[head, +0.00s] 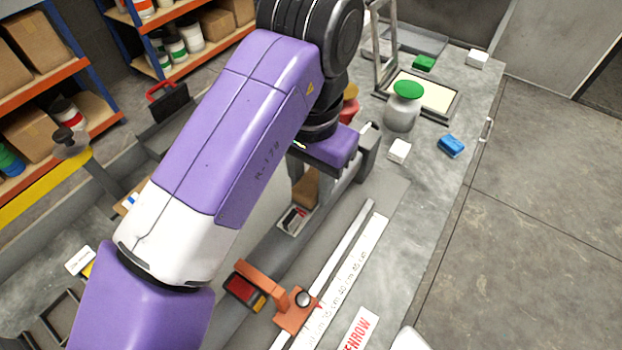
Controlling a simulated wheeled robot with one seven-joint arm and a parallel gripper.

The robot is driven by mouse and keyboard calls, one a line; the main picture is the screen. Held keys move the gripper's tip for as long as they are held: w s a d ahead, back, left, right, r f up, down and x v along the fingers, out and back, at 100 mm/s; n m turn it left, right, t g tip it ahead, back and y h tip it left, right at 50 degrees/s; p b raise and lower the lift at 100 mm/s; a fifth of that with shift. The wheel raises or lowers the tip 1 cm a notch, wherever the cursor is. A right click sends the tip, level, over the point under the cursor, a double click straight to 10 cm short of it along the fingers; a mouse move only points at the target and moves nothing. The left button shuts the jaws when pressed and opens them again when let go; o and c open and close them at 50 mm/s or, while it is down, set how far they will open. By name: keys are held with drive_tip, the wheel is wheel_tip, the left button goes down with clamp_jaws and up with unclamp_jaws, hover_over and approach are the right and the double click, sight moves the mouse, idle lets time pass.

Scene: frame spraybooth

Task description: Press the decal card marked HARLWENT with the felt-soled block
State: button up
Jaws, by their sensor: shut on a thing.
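My gripper (312,182), seen from behind and above, is shut on a brown wooden block (305,189), which is probably the felt-soled block. My arm and the grey fingers partly cover it, and its underside is hidden. Just below it in the picture lies a small dark-and-white card (293,220) on the grey bench. I cannot tell whether the block touches this card. No HARLWENT marking is readable. A white card with red letters ending in ENROW (361,331) lies at the bottom, cut off by the frame.
An orange stop (295,312) sits on a rail beside a long white ruler (350,285). The floor at right is clear.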

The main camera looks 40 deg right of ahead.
drive_tip(key=shift+f+b, duration=0.35)
drive_tip(key=shift+f, duration=0.2)
drive_tip(key=shift+w+r, duration=0.1)
drive_tip(key=shift+w+a, duration=0.1)
drive_tip(key=shift+w, duration=0.05)
drive_tip(key=shift+s+f+p, duration=0.2)
drive_tip(key=shift+s+p, duration=0.1)
drive_tip(key=shift+s, duration=0.25)
clamp_jaws()
drive_tip(key=shift+w+r, duration=0.1)
drive_tip(key=shift+w, duration=0.45)
drive_tip(key=shift+s+d+r+p, duration=0.1)
drive_tip(key=shift+s+d+p, duration=0.1)
drive_tip(key=shift+s+p, duration=0.3)
drive_tip(key=shift+w+a, duration=0.2)
drive_tip(key=shift+w, duration=0.3)
drive_tip(key=shift+s+d, duration=0.1)
drive_tip(key=shift+s, duration=0.15)
drive_tip(key=shift+w+d+p, duration=0.2)
drive_tip(key=shift+d+p, duration=0.05)
drive_tip(key=shift+d, duration=0.45)
drive_tip(key=shift+w+d+p, duration=0.2)
drive_tip(key=shift+d+p, duration=0.05)
drive_tip(key=shift+d, duration=0.4)
